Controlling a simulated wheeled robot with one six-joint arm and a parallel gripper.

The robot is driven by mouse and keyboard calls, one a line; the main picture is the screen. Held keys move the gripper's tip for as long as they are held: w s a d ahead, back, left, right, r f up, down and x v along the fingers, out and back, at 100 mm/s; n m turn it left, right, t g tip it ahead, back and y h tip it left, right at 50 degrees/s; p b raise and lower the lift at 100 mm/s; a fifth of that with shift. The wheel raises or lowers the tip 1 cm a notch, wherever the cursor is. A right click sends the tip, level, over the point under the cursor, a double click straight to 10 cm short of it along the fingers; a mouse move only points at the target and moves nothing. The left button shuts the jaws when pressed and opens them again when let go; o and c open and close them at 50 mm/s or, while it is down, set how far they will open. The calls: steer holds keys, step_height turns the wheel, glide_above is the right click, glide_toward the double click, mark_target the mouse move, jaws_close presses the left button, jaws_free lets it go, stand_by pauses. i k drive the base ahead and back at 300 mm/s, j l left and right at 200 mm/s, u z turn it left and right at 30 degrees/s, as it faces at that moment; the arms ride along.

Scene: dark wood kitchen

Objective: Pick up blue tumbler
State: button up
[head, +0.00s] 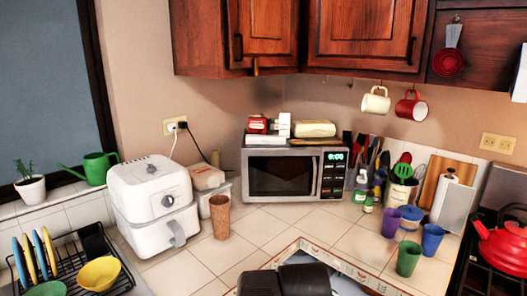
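The blue tumbler (432,239) stands upright on the tiled counter at the right. A green tumbler (408,258) stands in front of it to the left, and a purple tumbler (391,222) stands farther back to the left. A dark part of my arm shows at the bottom centre, well to the left of the cups. My gripper's fingers are not in view.
A paper towel holder (455,204) and a red kettle (501,247) are to the right. A microwave (285,174), brown cup (220,217) and white air fryer (152,205) stand left.

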mark_target(433, 236)
steer(key=z, duration=1.45)
